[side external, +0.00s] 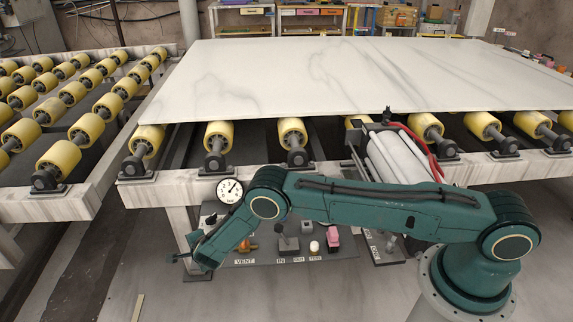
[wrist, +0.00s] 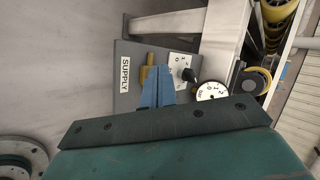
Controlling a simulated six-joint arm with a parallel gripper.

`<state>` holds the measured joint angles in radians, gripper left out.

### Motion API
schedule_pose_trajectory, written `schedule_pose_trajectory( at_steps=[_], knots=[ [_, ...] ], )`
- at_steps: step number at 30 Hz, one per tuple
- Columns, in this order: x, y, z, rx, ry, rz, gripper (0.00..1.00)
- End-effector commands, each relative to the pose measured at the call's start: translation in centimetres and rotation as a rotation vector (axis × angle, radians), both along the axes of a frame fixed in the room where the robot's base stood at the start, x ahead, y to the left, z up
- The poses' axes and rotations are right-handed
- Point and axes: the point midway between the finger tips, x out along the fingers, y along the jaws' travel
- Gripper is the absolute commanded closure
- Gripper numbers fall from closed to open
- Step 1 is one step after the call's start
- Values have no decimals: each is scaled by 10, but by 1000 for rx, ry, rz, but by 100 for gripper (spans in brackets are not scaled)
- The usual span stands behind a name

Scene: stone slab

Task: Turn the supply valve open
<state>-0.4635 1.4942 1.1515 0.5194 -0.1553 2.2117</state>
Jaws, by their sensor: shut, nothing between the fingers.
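The supply valve (wrist: 147,74) is a small brass-yellow fitting beside the white SUPPLY label (wrist: 126,74) on a grey panel in the wrist view. My gripper (wrist: 158,68) is shut and empty, its blue fingers close to the right of the valve and partly covering it. I cannot tell whether they touch. In the side view my gripper (side external: 178,257) hangs low at the panel's left end, and my arm hides the supply valve. An orange-brass valve (side external: 245,246) above the VENT label shows there, right of my wrist.
A round gauge (side external: 229,190) stands above the panel and a black knob (wrist: 189,75) sits near my fingers. A lever (side external: 287,242) and a pink-red button (side external: 333,238) are farther right. The stone slab (side external: 350,80) lies on yellow rollers above.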

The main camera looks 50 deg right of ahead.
Motion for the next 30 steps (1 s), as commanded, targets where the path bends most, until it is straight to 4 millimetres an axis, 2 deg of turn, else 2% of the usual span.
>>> schedule_pose_trajectory(
  at_steps=[9,19,23,26,30],
  knots=[
    [-19,24,23,1,3,9,100],
    [-22,27,27,1,4,9,100],
    [-20,26,35,-5,10,15,100],
    [-17,24,48,-16,18,27,100],
    [-12,17,78,-46,42,53,100]
  ],
)
